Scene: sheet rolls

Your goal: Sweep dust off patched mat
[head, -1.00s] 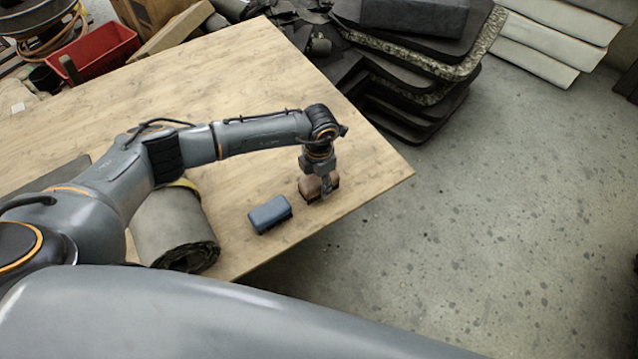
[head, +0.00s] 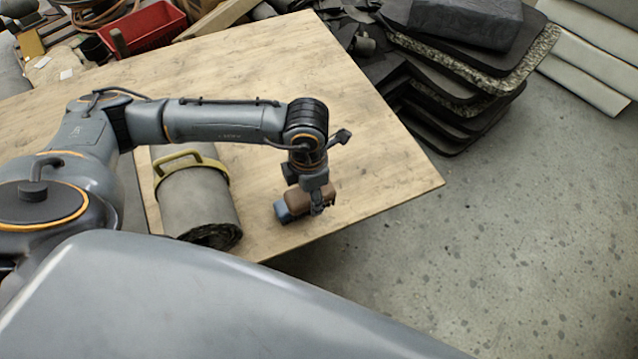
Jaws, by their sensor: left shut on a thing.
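A grey rolled mat (head: 200,205) lies on the wooden table (head: 385,165), with a yellow strap and handle (head: 190,162) around it. Its near end shows dark layers. My left gripper (head: 318,207) points down near the table's front edge, shut on a brown brush (head: 300,202). A blue brush (head: 281,211) shows partly behind the brown one, which hides most of it. I cannot tell whether the two brushes touch. No patches or dust can be made out on the roll. My right gripper is not in view.
A red bin (head: 145,27) stands at the back left. A stack of dark mats (head: 465,75) is on the floor beyond the table's right edge, with pale slabs (head: 585,75) farther right. The table's middle is clear.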

